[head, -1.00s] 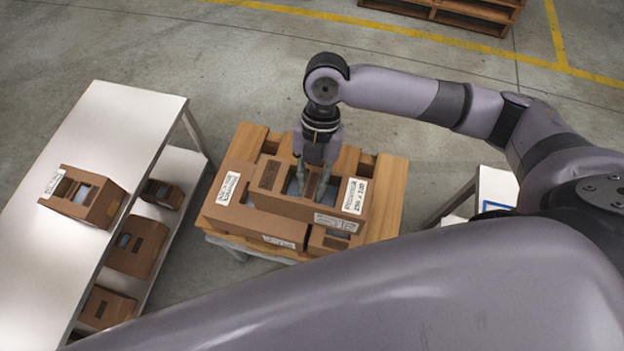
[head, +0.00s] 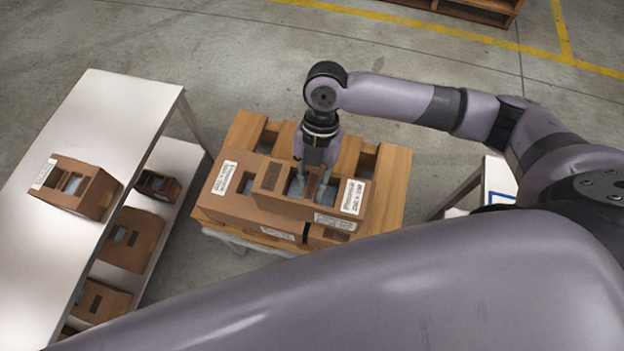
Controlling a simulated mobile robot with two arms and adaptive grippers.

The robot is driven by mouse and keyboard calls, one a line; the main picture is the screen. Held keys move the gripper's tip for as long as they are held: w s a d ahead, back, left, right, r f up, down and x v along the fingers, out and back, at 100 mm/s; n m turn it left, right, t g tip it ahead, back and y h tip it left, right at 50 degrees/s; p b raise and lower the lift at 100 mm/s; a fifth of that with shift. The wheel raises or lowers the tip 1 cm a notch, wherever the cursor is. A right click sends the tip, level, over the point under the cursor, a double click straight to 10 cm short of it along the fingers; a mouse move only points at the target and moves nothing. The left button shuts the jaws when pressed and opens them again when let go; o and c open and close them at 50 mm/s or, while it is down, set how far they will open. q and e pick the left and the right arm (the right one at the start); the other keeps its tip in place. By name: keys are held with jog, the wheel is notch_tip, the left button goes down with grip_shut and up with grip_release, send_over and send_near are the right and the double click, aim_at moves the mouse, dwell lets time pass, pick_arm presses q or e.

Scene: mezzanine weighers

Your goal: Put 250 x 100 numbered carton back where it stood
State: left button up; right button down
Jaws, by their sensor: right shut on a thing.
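The 250 x 100 carton (head: 278,201) is a long brown carton with a white label at its right end. My right gripper (head: 311,190) points down at it, with its fingers in the opening in the carton's top, shut on it. The carton is over the stack of cartons on the wooden pallet (head: 390,192). I cannot tell whether it touches the cartons under it. A brown carton with a white label (head: 225,201) lies at its left, and another (head: 325,236) is partly hidden under its right end. My left gripper is not in view.
A white table (head: 95,125) stands at the left with one carton (head: 74,186) on top and several on its lower shelf. Another white stand (head: 497,180) is partly hidden at the right. Bare floor separates the pallet from both.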

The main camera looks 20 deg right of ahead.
jog(key=shift+f+b, duration=1.1)
jog(key=shift+f, duration=1)
jog(key=shift+f, duration=0.2)
jog(key=c, duration=1.4)
grip_release()
jog(key=shift+r, duration=0.1)
jog(key=v, duration=1.2)
